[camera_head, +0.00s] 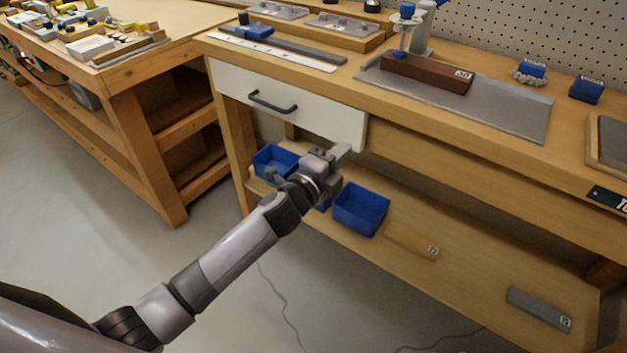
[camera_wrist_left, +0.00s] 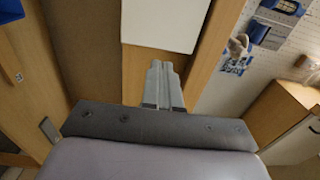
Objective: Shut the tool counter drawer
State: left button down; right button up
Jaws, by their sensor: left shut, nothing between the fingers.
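The tool counter drawer (camera_head: 285,103) has a white front with a dark bar handle (camera_head: 272,103). It sits under the top of the wooden bench, at its left end. Its front looks close to the bench's front face; I cannot tell exactly how far out it stands. My left gripper (camera_head: 342,150) is shut and empty, just below the drawer front's lower right corner. In the left wrist view the shut fingers (camera_wrist_left: 163,86) point at the area by the white drawer front (camera_wrist_left: 165,22). Whether they touch it is unclear. My right gripper is not in view.
Blue bins (camera_head: 361,208) stand on the lower shelf (camera_head: 460,262), close below my left gripper. A brown block (camera_head: 427,76) lies on a grey mat (camera_head: 510,112) on the bench top. Another workbench (camera_head: 140,62) stands at the left. The floor in front is mostly clear, with a thin cable.

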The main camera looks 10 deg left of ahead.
pick_arm(q)
jog(key=v, duration=0.8)
jog(key=shift+p, duration=0.45)
jog(key=s+a+f+n+g+y, duration=0.2)
jog(key=s+a+f+n+g, duration=0.15)
jog(key=s+f+n, duration=0.6)
jog(key=s+a+f+n+g+y, duration=0.25)
jog(key=s+a+f+n, duration=0.3)
jog(key=s+n, duration=0.55)
notch_tip(320, 180, up, 10)
jog(key=s+p, duration=0.2)
jog(key=p, duration=1.1)
jog(key=shift+s+a+p, duration=0.35)
